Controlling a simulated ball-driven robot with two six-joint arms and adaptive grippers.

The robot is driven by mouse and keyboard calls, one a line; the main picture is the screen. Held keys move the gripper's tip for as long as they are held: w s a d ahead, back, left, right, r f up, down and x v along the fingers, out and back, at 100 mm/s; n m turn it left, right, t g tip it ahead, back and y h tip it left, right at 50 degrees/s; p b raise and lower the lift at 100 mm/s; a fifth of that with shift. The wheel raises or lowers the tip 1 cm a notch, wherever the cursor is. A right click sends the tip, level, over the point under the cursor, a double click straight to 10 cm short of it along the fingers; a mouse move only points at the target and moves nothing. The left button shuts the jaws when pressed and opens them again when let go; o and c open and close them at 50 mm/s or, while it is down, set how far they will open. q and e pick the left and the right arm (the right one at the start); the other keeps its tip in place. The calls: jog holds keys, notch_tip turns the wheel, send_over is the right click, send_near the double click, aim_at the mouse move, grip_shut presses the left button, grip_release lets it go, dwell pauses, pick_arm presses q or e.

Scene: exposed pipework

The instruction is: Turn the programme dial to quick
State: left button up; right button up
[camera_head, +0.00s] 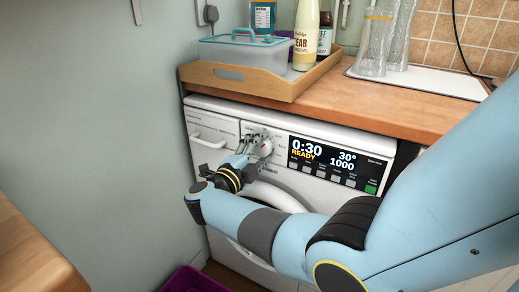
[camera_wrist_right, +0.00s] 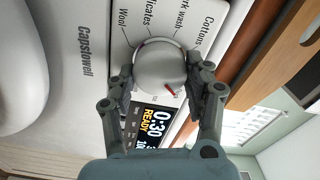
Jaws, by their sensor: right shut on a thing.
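The white programme dial (camera_wrist_right: 158,68) is on the front panel of the white washing machine (camera_head: 213,125). My right gripper (camera_wrist_right: 162,82) is shut on it, one finger on each side of its rim. A red pointer mark on the dial points to the lower right in the wrist view. Printed labels Cottons, Dark wash, Delicates and Wool show around it; other labels are hidden. The display (camera_head: 325,160) reads 0:30 READY, 30° and 1000. In the head view, my right gripper (camera_head: 254,154) partly covers the dial. My left gripper is out of view.
A wooden worktop (camera_head: 420,108) lies above the machine. On it are a wooden tray (camera_head: 240,82) with a lidded box (camera_head: 243,50) and bottles, and tall glasses (camera_head: 375,45). A detergent drawer (camera_head: 208,133) is left of the dial. A purple container (camera_head: 195,281) stands low in front.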

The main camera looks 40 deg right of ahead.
jog(key=o, duration=1.2)
jog(key=v, duration=0.7)
jog(key=shift+a, duration=0.35)
